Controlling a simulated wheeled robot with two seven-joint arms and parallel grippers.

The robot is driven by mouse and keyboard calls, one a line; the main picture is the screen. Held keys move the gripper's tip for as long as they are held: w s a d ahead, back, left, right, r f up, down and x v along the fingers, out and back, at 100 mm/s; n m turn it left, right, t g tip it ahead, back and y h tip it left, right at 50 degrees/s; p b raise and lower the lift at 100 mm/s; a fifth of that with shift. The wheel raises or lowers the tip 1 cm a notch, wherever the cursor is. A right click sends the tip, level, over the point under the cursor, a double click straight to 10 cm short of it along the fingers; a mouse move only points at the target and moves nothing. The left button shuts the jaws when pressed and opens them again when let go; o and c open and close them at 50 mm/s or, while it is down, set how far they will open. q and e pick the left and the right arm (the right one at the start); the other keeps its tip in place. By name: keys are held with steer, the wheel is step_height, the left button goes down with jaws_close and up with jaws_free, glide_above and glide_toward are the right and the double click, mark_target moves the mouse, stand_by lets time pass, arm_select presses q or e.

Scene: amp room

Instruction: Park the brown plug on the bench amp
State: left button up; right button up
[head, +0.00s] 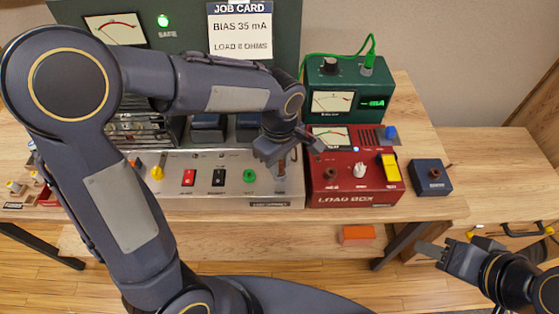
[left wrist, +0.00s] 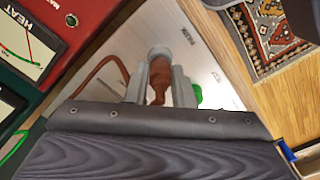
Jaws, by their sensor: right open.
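My left gripper (head: 283,160) is over the panel's right end. In the left wrist view its fingers (left wrist: 160,88) close on both sides of the brown plug (left wrist: 158,78), whose brown lead (left wrist: 95,75) curves off to the left. A grey ring shows at the plug's far end, above the pale panel (left wrist: 200,50); I cannot tell whether the plug is seated. My right gripper (head: 455,258) is open and empty, beyond the bench's front right.
Right of the amp stands the red load box (head: 355,185), with a green meter unit (head: 345,90) behind it. A small blue box (head: 431,177) is at the bench's right end. An orange block (head: 357,234) lies lower down. A job card (head: 240,30) hangs behind.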

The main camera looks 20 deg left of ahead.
arm_select(q)
steer(key=o, duration=0.4)
steer(key=shift+o, duration=0.2)
steer(key=shift+r+p, duration=0.3)
steer(key=shift+r, duration=3.6)
steer(key=shift+s+a+r, duration=0.15)
steer(key=shift+a, duration=0.1)
steer(key=s+a+r+m+t+h+p, duration=0.1)
steer(key=s+a+m, duration=0.3)
steer(key=s, duration=0.4)
steer(key=s+a+r+m+t+h+p, duration=0.1)
steer(key=s+a+m+t+h, duration=0.1)
steer(key=s+a+m+t, duration=0.2)
steer(key=s+m, duration=0.2)
steer(key=s, duration=0.2)
steer(key=shift+a+m+t+h+p, duration=0.3)
steer(key=shift+h, duration=0.1)
